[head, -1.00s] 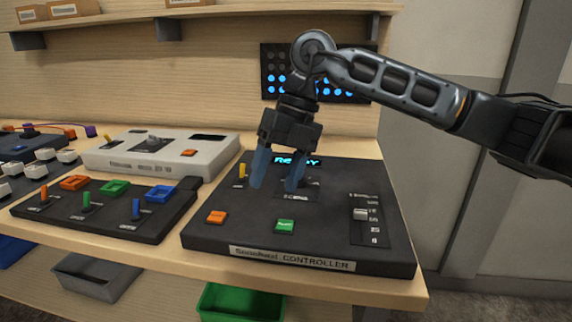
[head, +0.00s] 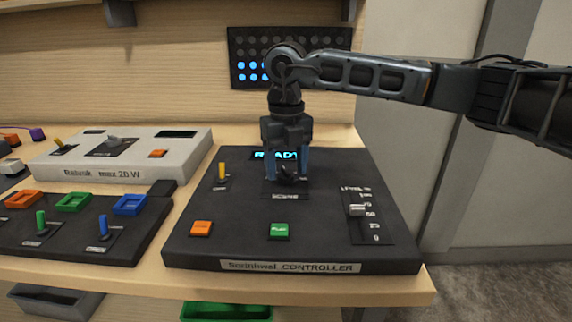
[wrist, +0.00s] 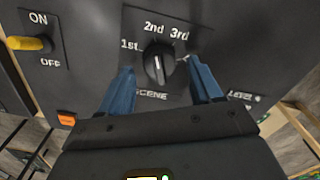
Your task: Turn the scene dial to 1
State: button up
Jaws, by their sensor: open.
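The scene dial (wrist: 158,60) is a round black knob on the dark controller (head: 335,240). The wrist view shows the labels 1st, 2nd and 3rd around its far side and SCENE below it. A pale line shows on the knob, but I cannot tell surely which label it points to. My gripper (wrist: 162,72) is open, with one blue finger on each side of the dial; I cannot tell whether they touch it. In the head view my gripper (head: 286,168) points down over the dial, partly hiding it. The controller's display (head: 276,155) reads READY.
A yellow ON/OFF switch (head: 222,172) is left of the dial. An orange button (head: 201,229) and a green button (head: 279,231) are in front. A level slider (head: 356,210) is to the right. Other consoles stand left; a LED panel (head: 245,70) hangs behind.

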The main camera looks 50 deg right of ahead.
jog(key=shift+f, duration=0.25)
jog(key=c, duration=1)
jog(key=shift+f+n+b, duration=0.15)
jog(key=shift+n+b, duration=0.45)
jog(key=shift+b, duration=0.15)
jog(key=n+b, duration=0.2)
jog(key=n, duration=0.1)
jog(key=shift+d+b, duration=0.1)
jog(key=shift+b, duration=0.3)
jog(key=n+b, duration=0.3)
jog(key=n, duration=0.2)
jog(key=shift+d+n, duration=0.1)
jog(key=shift+n, duration=0.2)
jog(key=shift+r, duration=0.2)
